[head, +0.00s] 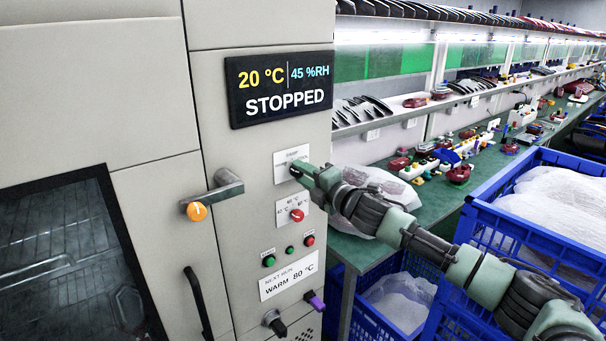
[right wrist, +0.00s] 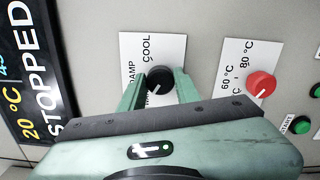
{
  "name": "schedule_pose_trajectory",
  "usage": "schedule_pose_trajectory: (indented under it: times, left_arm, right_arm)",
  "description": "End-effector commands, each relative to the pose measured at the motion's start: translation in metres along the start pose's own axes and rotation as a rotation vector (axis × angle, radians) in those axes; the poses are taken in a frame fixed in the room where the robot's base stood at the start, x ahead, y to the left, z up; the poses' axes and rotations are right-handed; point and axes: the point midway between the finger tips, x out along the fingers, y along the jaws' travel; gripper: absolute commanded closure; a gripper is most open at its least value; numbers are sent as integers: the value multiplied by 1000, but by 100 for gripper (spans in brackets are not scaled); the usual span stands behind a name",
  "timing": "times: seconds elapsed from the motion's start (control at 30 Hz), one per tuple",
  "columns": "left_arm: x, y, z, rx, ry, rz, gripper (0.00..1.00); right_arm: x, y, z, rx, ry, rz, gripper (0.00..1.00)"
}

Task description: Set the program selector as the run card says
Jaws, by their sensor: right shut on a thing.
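The run card (head: 290,277) on the cabinet panel reads "NEXT RUN WARM 80 °C". The program selector is a black knob (right wrist: 159,79) on a white plate (head: 290,155). COOL and DAMP show on it in the right wrist view; a third label is mostly hidden. A light mark shows at the knob's lower left, but I cannot tell its setting surely. My right gripper (head: 297,172) has its fingers on both sides of this knob, shut on it; it also shows in the right wrist view (right wrist: 159,90). My left gripper is out of view.
A red temperature knob (head: 297,215) sits below, on a plate marked 40, 60 and 80 °C. Green and red buttons (head: 269,260) lie under it. The display (head: 281,88) reads STOPPED, 20 °C, 45 %RH. A door handle (head: 213,194) juts out left. Blue crates (head: 540,235) stand right.

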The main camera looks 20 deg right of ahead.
Motion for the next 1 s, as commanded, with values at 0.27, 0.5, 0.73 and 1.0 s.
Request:
schedule_pose_trajectory:
  times: [0.27,0.5,0.73,1.0]
  left_arm:
    - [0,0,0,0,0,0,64]
    - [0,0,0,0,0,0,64]
    - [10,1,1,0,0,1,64]
    - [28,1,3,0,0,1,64]
  right_arm:
    - [0,-2,-1,-2,1,-3,46]
    - [0,-1,0,0,0,-1,46]
    - [-20,-4,0,-1,0,-2,46]
    - [-63,-5,0,-3,0,-3,46]
